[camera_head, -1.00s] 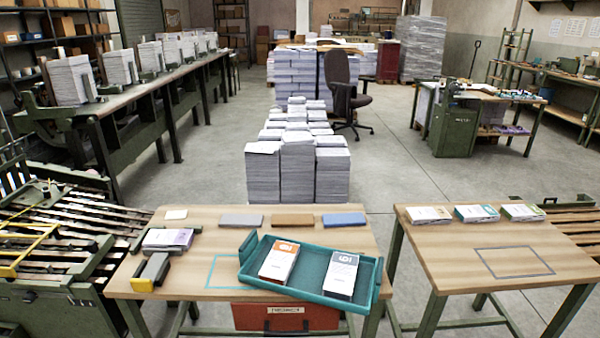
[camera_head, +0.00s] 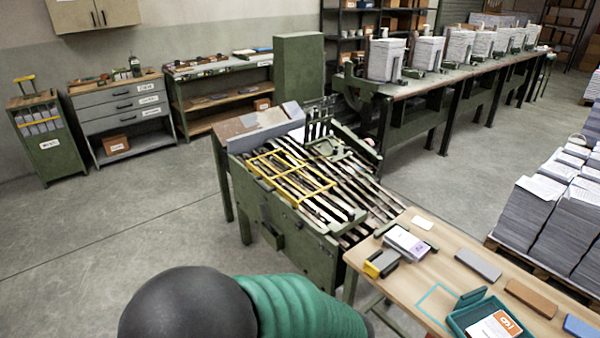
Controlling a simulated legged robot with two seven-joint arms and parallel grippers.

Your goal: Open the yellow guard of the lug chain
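The lug chain (camera_head: 362,196) is a green machine bed with several long, dark slats, standing in the middle of the view. Its yellow guard (camera_head: 288,172) is a frame of thin bars. It lies low and flat over the slats on the left part of the bed, so it looks closed. Neither gripper is in view. A black and green rounded part of my own arm fills the bottom centre, in front of the machine and well apart from the guard in the picture.
A wooden table (camera_head: 405,283) adjoins the machine at the lower right. It holds a yellow-and-black block (camera_head: 381,263), a booklet stack (camera_head: 406,243) and a teal tray (camera_head: 462,318). Green cabinets and benches line the back wall. The floor (camera_head: 120,235) left of the machine is clear.

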